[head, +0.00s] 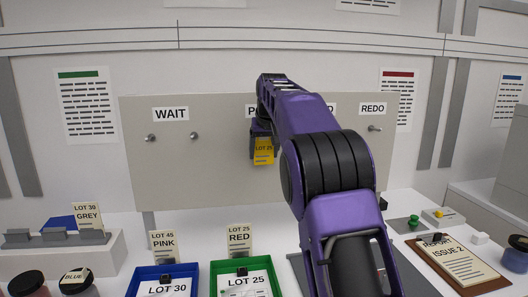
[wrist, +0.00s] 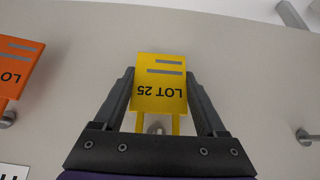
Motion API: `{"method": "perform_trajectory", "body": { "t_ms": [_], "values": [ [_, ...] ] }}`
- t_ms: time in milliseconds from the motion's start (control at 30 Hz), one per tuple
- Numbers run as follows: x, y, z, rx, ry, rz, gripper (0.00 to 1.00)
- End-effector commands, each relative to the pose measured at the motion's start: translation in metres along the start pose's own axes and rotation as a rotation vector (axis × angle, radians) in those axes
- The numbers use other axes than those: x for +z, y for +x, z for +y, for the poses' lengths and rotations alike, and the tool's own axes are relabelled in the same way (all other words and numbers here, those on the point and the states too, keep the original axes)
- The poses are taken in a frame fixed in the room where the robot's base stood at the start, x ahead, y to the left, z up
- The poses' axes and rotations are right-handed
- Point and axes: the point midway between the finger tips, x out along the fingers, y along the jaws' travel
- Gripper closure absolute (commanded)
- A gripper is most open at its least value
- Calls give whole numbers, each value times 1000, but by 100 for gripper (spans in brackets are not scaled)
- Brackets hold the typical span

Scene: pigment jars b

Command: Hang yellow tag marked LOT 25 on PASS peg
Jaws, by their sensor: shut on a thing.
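The yellow tag (head: 264,147) marked LOT 25 is in my gripper (head: 262,132), in front of the grey peg board (head: 210,180), below a label (head: 250,110) of which only a "P" shows. In the wrist view the tag (wrist: 158,80) appears upside down between the fingers of my gripper (wrist: 160,95), which is shut on it. Two yellow straps run from the tag toward the gripper. A metal peg (wrist: 155,127) shows between the straps. I cannot tell whether it passes through the loop. The arm hides part of the board in the head view.
An orange tag (wrist: 18,65) hangs by a neighbouring peg (wrist: 8,118); another peg (wrist: 304,136) is bare. WAIT pegs (head: 150,138) are empty; a REDO peg (head: 375,128) shows. Below stand a blue tray (head: 135,277), a green tray (head: 215,275) and a clipboard (head: 490,284).

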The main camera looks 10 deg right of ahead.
Motion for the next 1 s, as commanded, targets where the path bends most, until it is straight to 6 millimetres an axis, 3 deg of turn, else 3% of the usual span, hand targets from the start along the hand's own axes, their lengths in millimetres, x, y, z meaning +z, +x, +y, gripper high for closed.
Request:
{"method": "perform_trajectory", "body": {
  "t_ms": [267,300,433,767,1000],
  "values": [
    [0,0,0,0,0,0,78],
    [0,0,0,0,0,0,21],
    [0,0,0,0,0,0,0],
    [0,-7,0,0,0,1,0],
    [-1,-53,0,-1,0,5,0]
  ]
}}
